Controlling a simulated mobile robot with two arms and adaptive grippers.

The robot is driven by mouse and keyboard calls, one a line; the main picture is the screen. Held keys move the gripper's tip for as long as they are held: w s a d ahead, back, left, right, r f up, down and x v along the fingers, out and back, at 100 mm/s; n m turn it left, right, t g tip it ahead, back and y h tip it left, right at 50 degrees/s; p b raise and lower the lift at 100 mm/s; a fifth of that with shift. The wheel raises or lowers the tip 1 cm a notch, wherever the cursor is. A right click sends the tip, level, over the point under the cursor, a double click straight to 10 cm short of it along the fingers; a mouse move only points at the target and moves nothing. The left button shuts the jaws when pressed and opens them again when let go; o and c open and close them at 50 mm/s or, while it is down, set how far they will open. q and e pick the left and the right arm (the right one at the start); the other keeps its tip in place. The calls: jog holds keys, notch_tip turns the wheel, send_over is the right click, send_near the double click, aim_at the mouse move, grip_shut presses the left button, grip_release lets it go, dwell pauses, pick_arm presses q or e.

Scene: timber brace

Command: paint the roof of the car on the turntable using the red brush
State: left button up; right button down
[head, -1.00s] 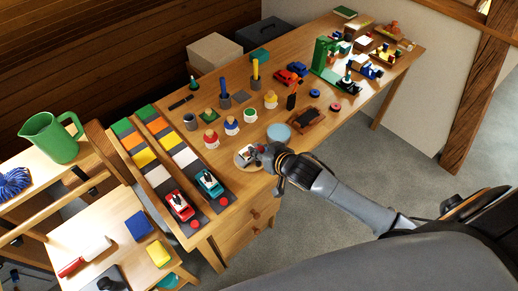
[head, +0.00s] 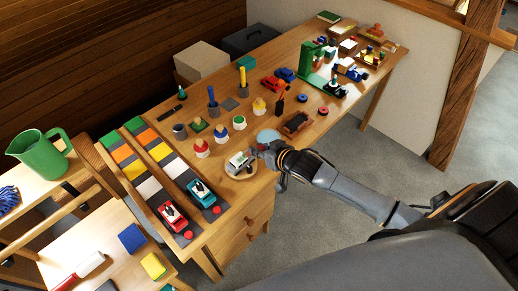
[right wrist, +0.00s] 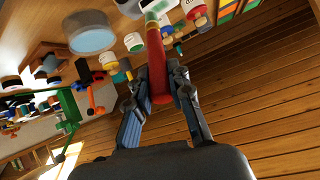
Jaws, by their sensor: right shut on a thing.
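A small white car (head: 238,159) stands on the round wooden turntable (head: 243,174) at the front edge of the workbench. My right gripper (head: 268,158) is beside the car, on its right side in the head view. In the right wrist view, this gripper (right wrist: 166,98) is shut on the red brush (right wrist: 155,62). The brush's far end reaches toward a pale thing at the top edge of that view, likely the car. I cannot tell whether the bristles touch the roof, or what paint is on it. My left gripper is not in view.
A pale blue disc (head: 268,136) lies right behind my right gripper. Paint pots (head: 201,148) with coloured tops stand behind the turntable. Left of it, a red car (head: 172,216) and a teal car (head: 201,191) sit on coloured strips. A green crane (head: 312,64) stands farther back.

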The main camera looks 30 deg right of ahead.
jog(key=shift+a+p, duration=0.6)
jog(key=shift+a, duration=1.85)
jog(key=shift+w+d, duration=0.3)
jog(key=shift+d, duration=0.5)
jog(key=shift+w+d, duration=0.35)
jog(key=shift+d, duration=0.4)
jog(key=shift+w+d, duration=0.3)
jog(key=shift+d, duration=0.5)
jog(key=a, duration=0.1)
jog(key=s+a+p, duration=0.1)
jog(key=a, duration=0.1)
jog(key=a+p, duration=0.1)
jog(key=shift+s+a, duration=0.35)
